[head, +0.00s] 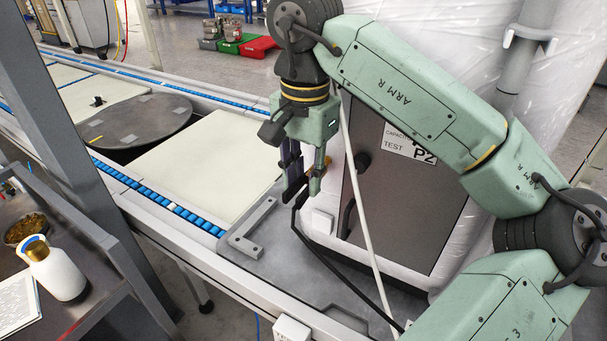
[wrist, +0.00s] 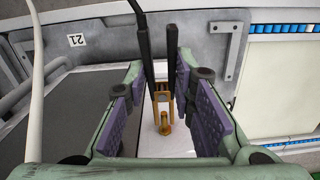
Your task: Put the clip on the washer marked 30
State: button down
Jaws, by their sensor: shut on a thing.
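My gripper (head: 300,190) hangs in the middle of the head view, fingers pointing down, beside the grey cabinet. In the wrist view its two purple-padded fingers (wrist: 165,105) stand on either side of a clip (wrist: 162,97) with a brass-coloured body and two long black prongs. My gripper is shut on the clip; the contact at the pads is not clear to see. I cannot make out a washer marked 30 in either view.
A grey plate marked 21 (wrist: 77,40) shows in the wrist view. A black cable (head: 345,279) and a thin white line (head: 365,205) run near my gripper. The cabinet (head: 408,205) is close on the right. The conveyor's cream panel (head: 205,165) is clear.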

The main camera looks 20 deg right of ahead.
jog(key=shift+w+d, duration=0.2)
jog(key=shift+d, duration=0.05)
jog(key=shift+w+d, duration=0.2)
jog(key=shift+d, duration=0.05)
dwell(0.6)
jog(key=c, duration=1.3)
grip_release()
jog(key=shift+r, duration=3.75)
